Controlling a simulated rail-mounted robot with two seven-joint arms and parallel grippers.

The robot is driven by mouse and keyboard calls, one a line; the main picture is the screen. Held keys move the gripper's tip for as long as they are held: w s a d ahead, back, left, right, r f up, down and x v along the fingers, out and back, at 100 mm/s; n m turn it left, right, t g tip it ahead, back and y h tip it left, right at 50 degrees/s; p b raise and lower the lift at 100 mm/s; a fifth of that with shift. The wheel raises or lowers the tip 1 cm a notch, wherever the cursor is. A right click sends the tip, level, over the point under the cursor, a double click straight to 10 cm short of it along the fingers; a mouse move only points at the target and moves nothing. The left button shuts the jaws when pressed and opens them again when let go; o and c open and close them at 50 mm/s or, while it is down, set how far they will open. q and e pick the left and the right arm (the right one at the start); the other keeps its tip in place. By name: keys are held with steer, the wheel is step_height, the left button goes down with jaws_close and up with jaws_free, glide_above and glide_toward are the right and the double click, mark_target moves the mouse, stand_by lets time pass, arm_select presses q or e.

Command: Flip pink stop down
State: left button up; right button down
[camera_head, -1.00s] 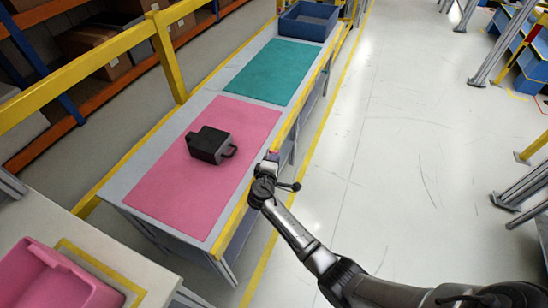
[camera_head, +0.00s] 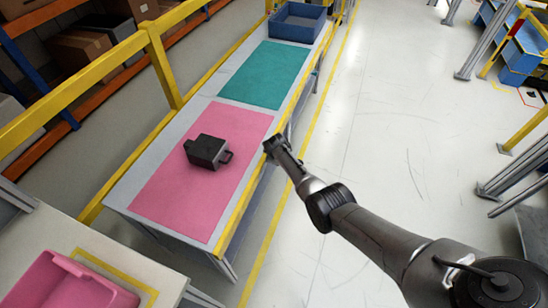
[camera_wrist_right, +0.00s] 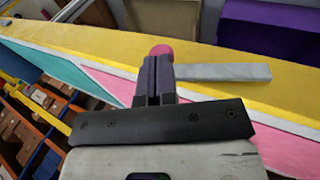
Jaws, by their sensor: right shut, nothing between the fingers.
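A pink rounded knob, apparently on the pink stop (camera_wrist_right: 160,51), shows in the right wrist view just beyond my fingertips. A flat grey bar (camera_wrist_right: 222,72) lies right of the fingers along the yellow rail; I cannot tell whether it joins the knob. My right gripper (camera_wrist_right: 153,66) is shut and empty, its tips at or very near the knob; contact cannot be told. In the head view my right gripper (camera_head: 271,143) is at the bench's right edge beside the pink mat (camera_head: 165,200), and the stop is hidden there. My left gripper is not in view.
A black module (camera_head: 206,151) with a handle sits on the pink mat. A teal mat (camera_head: 268,75) and a blue bin (camera_head: 298,22) are farther along the bench. A pink tray (camera_head: 65,285) is at lower left.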

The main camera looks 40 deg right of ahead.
steer(key=shift+w+d+f+g+y+b, duration=0.15)
steer(key=shift+d+f+g+y+b, duration=0.1)
steer(key=shift+f+y+b, duration=0.5)
steer(key=shift+w+d+f+g+y+b, duration=0.1)
steer(key=shift+d+f+g+y+b, duration=0.25)
steer(key=shift+b, duration=0.55)
steer(key=shift+f+b, duration=0.3)
steer(key=shift+b, duration=0.05)
steer(key=shift+f+b, duration=0.3)
steer(key=shift+b, duration=0.3)
steer(key=shift+d, duration=0.1)
steer(key=shift+f, duration=0.2)
